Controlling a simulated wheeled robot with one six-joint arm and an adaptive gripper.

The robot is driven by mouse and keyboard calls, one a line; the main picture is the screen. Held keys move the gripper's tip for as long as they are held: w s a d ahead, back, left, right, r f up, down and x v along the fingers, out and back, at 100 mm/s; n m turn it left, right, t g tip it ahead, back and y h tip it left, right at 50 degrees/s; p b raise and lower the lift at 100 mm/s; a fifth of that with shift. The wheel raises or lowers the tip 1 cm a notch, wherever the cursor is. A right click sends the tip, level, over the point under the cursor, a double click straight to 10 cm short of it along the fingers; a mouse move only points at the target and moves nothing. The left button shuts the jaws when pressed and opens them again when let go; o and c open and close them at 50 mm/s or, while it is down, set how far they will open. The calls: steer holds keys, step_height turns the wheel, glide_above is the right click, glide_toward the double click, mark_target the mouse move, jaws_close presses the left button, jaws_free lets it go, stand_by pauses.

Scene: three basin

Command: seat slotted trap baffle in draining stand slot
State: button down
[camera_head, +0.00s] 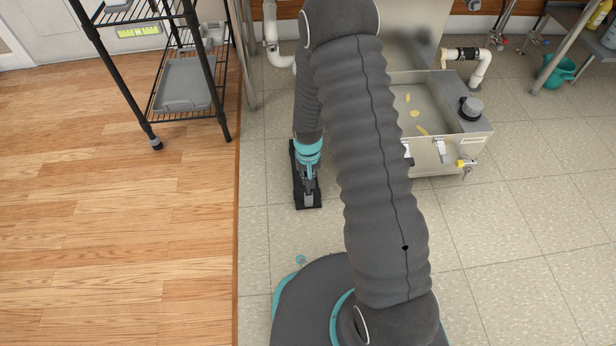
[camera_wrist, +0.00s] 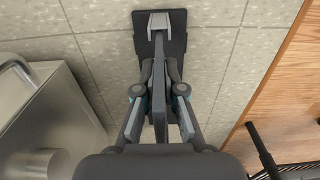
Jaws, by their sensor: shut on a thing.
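My gripper (camera_wrist: 158,92) is shut on the slotted trap baffle (camera_wrist: 159,72), a thin grey plate seen edge-on in the wrist view. The black draining stand (camera_wrist: 174,32) lies on the tile floor below, with a light grey block (camera_wrist: 158,22) near its far end. The baffle lines up with the stand, and its far end appears at the block. I cannot tell whether its lower edge is in the slot. In the head view my gripper (camera_head: 309,173) is over the stand (camera_head: 300,193); the baffle is mostly hidden there.
An open steel trap basin (camera_head: 425,115) with yellowish bits inside stands right of the stand, partly behind my arm. A black wire rack (camera_head: 190,113) with a grey tray (camera_head: 186,85) stands at the left. Tile floor in front of the stand is clear.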

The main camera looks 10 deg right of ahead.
steer(key=shift+f, duration=1)
steer(key=c, duration=1.2)
jaws_free()
step_height(320, 180, up, 12)
steer(key=shift+f, duration=0.1)
